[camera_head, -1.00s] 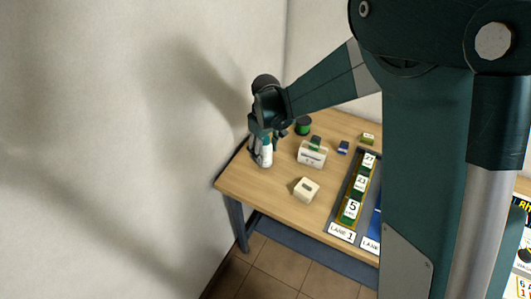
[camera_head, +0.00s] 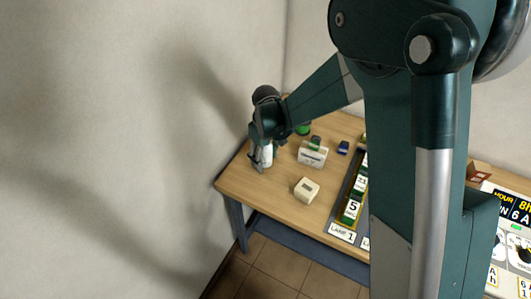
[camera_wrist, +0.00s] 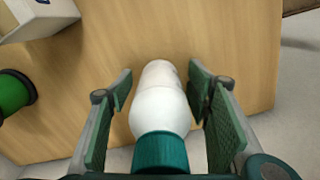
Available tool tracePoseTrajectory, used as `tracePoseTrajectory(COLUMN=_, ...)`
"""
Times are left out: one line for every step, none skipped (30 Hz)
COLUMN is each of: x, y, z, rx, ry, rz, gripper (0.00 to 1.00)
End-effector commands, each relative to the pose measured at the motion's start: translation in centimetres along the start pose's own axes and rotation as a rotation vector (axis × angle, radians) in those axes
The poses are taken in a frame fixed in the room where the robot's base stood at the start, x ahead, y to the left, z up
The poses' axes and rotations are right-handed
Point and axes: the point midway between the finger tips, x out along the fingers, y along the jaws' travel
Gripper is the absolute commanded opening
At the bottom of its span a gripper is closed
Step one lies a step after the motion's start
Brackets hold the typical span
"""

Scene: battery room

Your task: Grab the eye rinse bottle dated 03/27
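A white bottle with a teal cap (camera_wrist: 160,120) stands at the back left of the wooden table, and its white side shows in the head view (camera_head: 266,156). No date can be read on it in either view. My gripper (camera_wrist: 160,88) is open, with one finger on each side of the bottle. A gap shows between the left finger and the bottle; the right finger is very close, and I cannot tell if it touches. In the head view my gripper (camera_head: 260,154) partly covers the bottle.
A white box (camera_head: 312,154), a small cream block (camera_head: 306,190), a green spool (camera_head: 303,129) and a small blue item (camera_head: 343,147) stand to the right on the table (camera_head: 265,192). A lane tray (camera_head: 338,229) lies farther right. A wall is close on the left.

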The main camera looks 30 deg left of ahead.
Motion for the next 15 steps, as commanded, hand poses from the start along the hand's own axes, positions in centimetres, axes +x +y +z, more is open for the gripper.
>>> tracePoseTrajectory(x=0.00, y=0.00, z=0.00, rx=0.000, ry=0.000, rz=0.000, gripper=0.43)
tracePoseTrajectory(x=0.00, y=0.00, z=0.00, rx=0.000, ry=0.000, rz=0.000, gripper=0.39)
tracePoseTrajectory(x=0.00, y=0.00, z=0.00, rx=0.000, ry=0.000, rz=0.000, gripper=0.34)
tracePoseTrajectory(x=0.00, y=0.00, z=0.00, rx=0.000, ry=0.000, rz=0.000, gripper=0.30)
tracePoseTrajectory(x=-0.01, y=0.00, z=0.00, rx=0.000, ry=0.000, rz=0.000, gripper=0.26)
tracePoseTrajectory(x=-0.01, y=-0.01, z=0.00, rx=0.000, ry=0.000, rz=0.000, gripper=0.21)
tracePoseTrajectory(x=-0.01, y=-0.01, z=0.00, rx=0.000, ry=0.000, rz=0.000, gripper=0.17)
tracePoseTrajectory(x=-0.01, y=-0.01, z=0.00, rx=0.000, ry=0.000, rz=0.000, gripper=0.16)
tracePoseTrajectory(x=-0.02, y=-0.01, z=0.00, rx=0.000, ry=0.000, rz=0.000, gripper=0.16)
tracePoseTrajectory(x=-0.02, y=-0.01, z=0.00, rx=0.000, ry=0.000, rz=0.000, gripper=0.16)
tracePoseTrajectory(x=-0.02, y=-0.01, z=0.00, rx=0.000, ry=0.000, rz=0.000, gripper=0.16)
tracePoseTrajectory(x=-0.02, y=-0.01, z=0.00, rx=0.000, ry=0.000, rz=0.000, gripper=0.16)
tracePoseTrajectory(x=-0.02, y=-0.01, z=0.00, rx=0.000, ry=0.000, rz=0.000, gripper=0.16)
tracePoseTrajectory(x=-0.02, y=-0.01, z=0.00, rx=0.000, ry=0.000, rz=0.000, gripper=0.16)
tracePoseTrajectory(x=-0.04, y=-0.01, z=0.00, rx=0.000, ry=0.000, rz=0.000, gripper=0.16)
